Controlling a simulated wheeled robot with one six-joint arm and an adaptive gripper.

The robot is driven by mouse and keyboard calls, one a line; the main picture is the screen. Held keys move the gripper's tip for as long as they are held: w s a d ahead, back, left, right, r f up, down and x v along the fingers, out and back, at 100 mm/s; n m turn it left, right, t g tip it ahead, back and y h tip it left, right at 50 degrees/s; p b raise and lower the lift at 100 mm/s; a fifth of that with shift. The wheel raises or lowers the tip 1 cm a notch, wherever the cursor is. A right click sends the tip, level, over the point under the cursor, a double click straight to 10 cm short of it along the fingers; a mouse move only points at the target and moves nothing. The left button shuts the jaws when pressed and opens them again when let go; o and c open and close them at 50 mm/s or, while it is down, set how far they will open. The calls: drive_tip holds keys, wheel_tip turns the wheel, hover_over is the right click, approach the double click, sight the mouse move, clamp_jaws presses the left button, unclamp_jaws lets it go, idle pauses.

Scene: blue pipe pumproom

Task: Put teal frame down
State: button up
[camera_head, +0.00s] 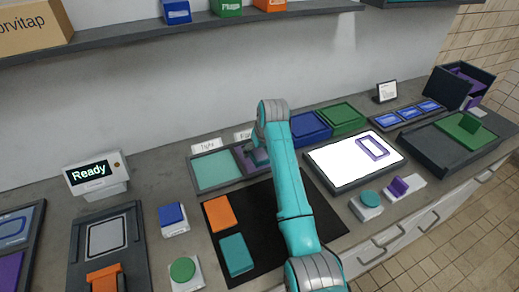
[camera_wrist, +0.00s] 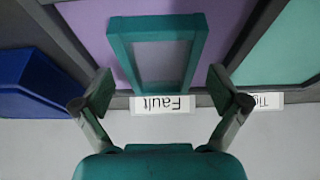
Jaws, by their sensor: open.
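The teal frame (camera_wrist: 158,24) is in the wrist view, over the purple compartment (camera_wrist: 95,28) of a grey tray. Its near edge is close to the tray rim by the "Fault" label (camera_wrist: 162,104). My gripper (camera_wrist: 160,92) is open, with one finger on each side of the frame's near end and visible gaps to it. I cannot tell whether the frame lies fully flat. In the head view the purple compartment (camera_head: 239,153) sits just left of my arm, which hides part of it and most of my gripper.
The teal compartment (camera_head: 215,170) lies beside the purple one. A blue bin (camera_wrist: 35,85) is close to one finger. A black mat with an orange block (camera_head: 219,213) and a teal block (camera_head: 236,254) is in front. A lit white panel (camera_head: 335,160) holds a purple frame (camera_head: 372,148).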

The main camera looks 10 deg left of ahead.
drive_tip(key=v, duration=1.2)
drive_tip(key=shift+r, duration=0.2)
